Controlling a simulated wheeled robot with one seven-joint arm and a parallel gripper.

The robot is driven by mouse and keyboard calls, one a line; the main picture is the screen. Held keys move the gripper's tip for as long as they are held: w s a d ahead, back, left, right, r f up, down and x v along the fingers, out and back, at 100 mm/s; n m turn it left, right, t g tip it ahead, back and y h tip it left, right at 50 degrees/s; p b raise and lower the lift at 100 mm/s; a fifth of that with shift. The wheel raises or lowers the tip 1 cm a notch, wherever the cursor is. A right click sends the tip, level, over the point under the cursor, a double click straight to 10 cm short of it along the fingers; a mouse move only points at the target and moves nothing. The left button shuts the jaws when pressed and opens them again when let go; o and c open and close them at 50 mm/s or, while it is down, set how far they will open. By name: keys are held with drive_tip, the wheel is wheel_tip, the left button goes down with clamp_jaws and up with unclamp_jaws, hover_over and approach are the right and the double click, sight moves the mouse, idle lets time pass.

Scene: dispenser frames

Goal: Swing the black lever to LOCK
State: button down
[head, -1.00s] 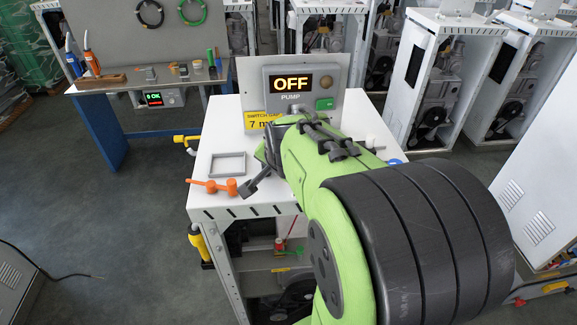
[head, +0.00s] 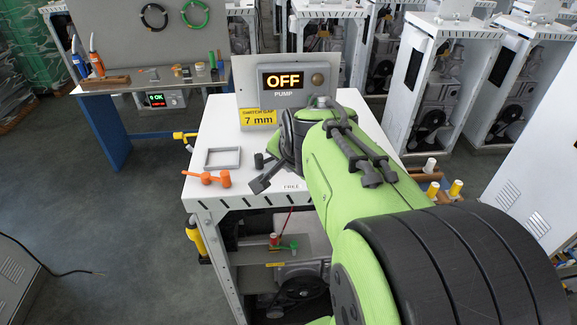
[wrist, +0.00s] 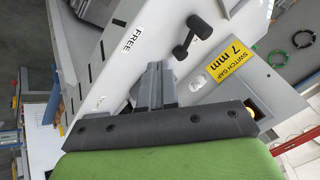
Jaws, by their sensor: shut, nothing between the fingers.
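The black lever (wrist: 188,38) shows in the wrist view with a thick dark end at each end, a little beyond the FREE label (wrist: 130,40). In the head view only a dark end of what looks like the lever (head: 259,160) shows; my gripper and arm hide the rest. My gripper (head: 258,186) is shut and empty, its fingers slanting down to the left over the front of the white tabletop. In the wrist view the closed fingers (wrist: 156,68) are apart from the lever in the picture, below and left of it.
The pump panel (head: 288,88) reads OFF, with a yellow 7 mm sign (head: 258,118) below. A grey square frame (head: 222,158) and an orange handle (head: 207,178) lie on the left of the tabletop. My arm covers its right side.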

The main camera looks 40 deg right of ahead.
drive_tip(key=v, duration=0.6)
drive_tip(key=shift+w, duration=0.2)
drive_tip(key=shift+s, duration=0.1)
drive_tip(key=s+a+f+n+y, duration=0.1)
drive_tip(key=s+a+f+n, duration=0.2)
drive_tip(key=s+a+n, duration=0.2)
drive_tip(key=s+a+f+n+g+y, duration=0.1)
drive_tip(key=s+a+f+n+y, duration=0.1)
drive_tip(key=s+a+n, duration=0.4)
drive_tip(key=a+f+n, duration=0.1)
drive_tip(key=a+n, duration=0.2)
drive_tip(key=a, duration=0.1)
drive_tip(key=shift+a+f+n, duration=0.2)
drive_tip(key=shift+f+n, duration=0.05)
drive_tip(key=shift+n, duration=0.05)
